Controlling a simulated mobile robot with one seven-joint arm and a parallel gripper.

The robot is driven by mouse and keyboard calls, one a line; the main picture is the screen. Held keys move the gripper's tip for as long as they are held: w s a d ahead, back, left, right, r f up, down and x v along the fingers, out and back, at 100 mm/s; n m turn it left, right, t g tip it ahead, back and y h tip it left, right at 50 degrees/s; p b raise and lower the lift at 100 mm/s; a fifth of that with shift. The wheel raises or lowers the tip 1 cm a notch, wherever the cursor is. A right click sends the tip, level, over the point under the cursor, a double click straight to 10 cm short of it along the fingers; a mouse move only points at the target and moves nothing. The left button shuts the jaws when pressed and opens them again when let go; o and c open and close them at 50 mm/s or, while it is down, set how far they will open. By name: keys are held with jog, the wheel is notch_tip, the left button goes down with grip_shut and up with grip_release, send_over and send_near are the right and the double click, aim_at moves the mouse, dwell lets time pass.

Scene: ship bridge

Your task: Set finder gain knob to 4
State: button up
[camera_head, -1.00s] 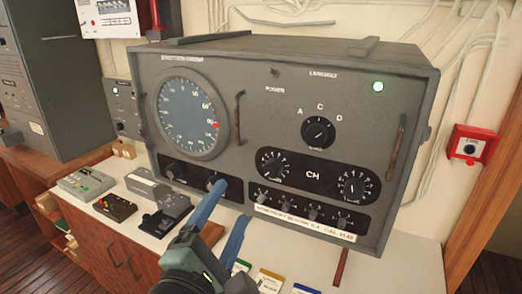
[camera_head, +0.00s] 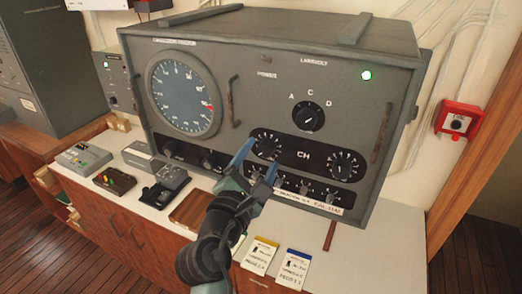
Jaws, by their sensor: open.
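A grey direction finder box (camera_head: 230,102) stands on the counter, with a round dial (camera_head: 184,96) at its left. Two dark knobs sit below the dial, a left one (camera_head: 169,148) and a right one (camera_head: 209,159). Their labels and settings are too small to read, and I cannot tell which knob is the finder gain. My gripper (camera_head: 263,156) is open with blue fingers, empty, right of these two knobs. In the picture it overlaps the left end of the small knob row (camera_head: 303,187) below the CH panel. I cannot tell whether it touches the box.
The A-C-D selector (camera_head: 308,117) and two CH knobs, left (camera_head: 265,143) and right (camera_head: 342,166), are on the same face. Handles, left (camera_head: 233,101) and right (camera_head: 383,134), stick out. Small devices (camera_head: 160,184) stand left on the counter; cards (camera_head: 260,256) lie in front.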

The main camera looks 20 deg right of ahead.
jog(key=shift+w+d, duration=0.35)
grip_shut()
